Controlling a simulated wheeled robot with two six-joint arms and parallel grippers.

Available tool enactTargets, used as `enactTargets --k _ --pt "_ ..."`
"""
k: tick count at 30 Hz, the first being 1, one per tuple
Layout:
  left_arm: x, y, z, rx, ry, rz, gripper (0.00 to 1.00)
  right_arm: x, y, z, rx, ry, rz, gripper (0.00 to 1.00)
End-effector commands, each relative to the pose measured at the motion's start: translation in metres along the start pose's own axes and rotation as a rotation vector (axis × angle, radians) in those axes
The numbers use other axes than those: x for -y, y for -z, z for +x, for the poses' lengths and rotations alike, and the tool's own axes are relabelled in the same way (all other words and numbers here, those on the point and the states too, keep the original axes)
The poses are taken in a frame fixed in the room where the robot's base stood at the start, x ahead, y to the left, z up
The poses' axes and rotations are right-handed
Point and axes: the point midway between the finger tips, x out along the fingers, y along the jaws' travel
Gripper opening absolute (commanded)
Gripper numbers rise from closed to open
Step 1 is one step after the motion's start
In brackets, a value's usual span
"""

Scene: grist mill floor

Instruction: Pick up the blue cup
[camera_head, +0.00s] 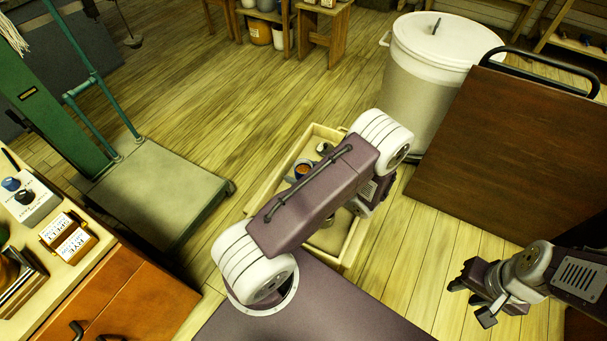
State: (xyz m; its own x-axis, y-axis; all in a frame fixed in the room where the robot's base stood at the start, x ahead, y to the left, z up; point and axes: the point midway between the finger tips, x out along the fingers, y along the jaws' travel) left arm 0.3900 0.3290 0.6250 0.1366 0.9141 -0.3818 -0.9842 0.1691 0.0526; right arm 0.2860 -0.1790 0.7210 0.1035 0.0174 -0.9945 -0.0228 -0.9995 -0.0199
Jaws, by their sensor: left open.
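A pale wooden crate (268,192) stands on the floor, partly covered by my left arm. In it is a small round vessel, dark bluish outside and orange inside (302,170); I cannot tell for sure that it is the blue cup. A dark and pale item (324,149) lies near it. My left gripper (332,217) is over the crate, mostly hidden behind its own arm link; what I see of it is open, and no held thing shows. My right gripper (478,297) is open and empty at the lower right, apart from the crate.
A white lidded bin (425,75) and a brown panel with a black handle (510,150) are at the right.

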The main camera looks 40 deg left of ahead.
Motion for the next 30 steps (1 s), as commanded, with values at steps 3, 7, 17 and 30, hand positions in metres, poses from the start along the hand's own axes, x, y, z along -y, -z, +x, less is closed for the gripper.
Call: enactTargets --k 3,7,17,30 --pt "0.0 0.0 0.0 0.0 0.0 0.0 0.59 0.0 0.0 0.0 0.0 0.0 0.0 0.36" --pt "0.0 0.0 0.0 0.0 0.0 0.0 0.22 0.0 0.0 0.0 0.0 0.0 0.0 0.36" --pt "0.0 -0.003 -0.002 0.0 0.0 -0.001 0.06 0.0 0.0 -0.002 0.0 0.0 0.0 0.36" --pt "0.03 -0.055 -0.041 0.001 0.004 -0.007 0.06 0.001 0.003 -0.026 0.0 0.0 0.0 0.36"
